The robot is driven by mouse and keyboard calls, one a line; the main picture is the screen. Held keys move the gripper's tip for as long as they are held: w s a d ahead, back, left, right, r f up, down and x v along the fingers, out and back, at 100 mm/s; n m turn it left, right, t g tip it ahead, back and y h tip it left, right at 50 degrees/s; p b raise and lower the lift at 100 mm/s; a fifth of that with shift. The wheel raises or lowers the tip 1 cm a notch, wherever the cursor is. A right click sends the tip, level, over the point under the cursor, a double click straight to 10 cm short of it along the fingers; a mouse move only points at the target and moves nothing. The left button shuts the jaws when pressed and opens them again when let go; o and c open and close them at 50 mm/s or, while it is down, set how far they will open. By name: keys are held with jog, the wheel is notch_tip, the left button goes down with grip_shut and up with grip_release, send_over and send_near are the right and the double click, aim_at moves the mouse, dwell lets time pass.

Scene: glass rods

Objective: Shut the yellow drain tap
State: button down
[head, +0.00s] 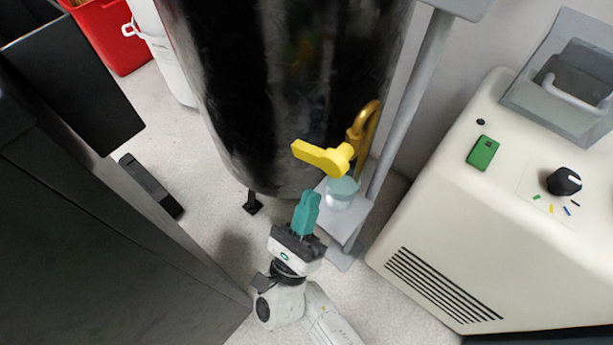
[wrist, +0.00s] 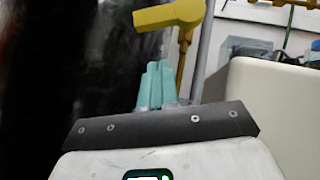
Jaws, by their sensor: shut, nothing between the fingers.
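The yellow drain tap (head: 335,158) sits low on the front of a tall black tank (head: 285,95). Its flat lever points to the left, and a curved yellow pipe (head: 369,117) rises behind it. The tap also shows at the top of the wrist view (wrist: 170,16), lever to the left. My gripper (head: 311,198) has teal fingers, shut and empty. It is below the tap lever in the head view, apart from it. In the wrist view the shut fingers (wrist: 156,80) point up below the lever.
A clear vessel with teal content (head: 342,192) stands on a small grey shelf under the tap. A grey post (head: 412,95) rises right of the tap. A cream machine (head: 440,220) stands at the right, a dark cabinet (head: 90,230) at the left.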

aim_at(302, 159)
jog(key=r, duration=0.1)
jog(key=w+r, duration=0.1)
jog(key=r, duration=0.1)
jog(key=w+r, duration=0.1)
jog(key=r, duration=0.1)
jog(key=shift+a+b, duration=0.25)
jog(key=shift+b, duration=0.05)
jog(key=m+h, duration=0.1)
jog(key=w+a+r+m+g+h, duration=0.1)
jog(key=m+h, duration=0.1)
jog(key=shift+a+r, duration=0.15)
jog(key=shift+r, duration=0.15)
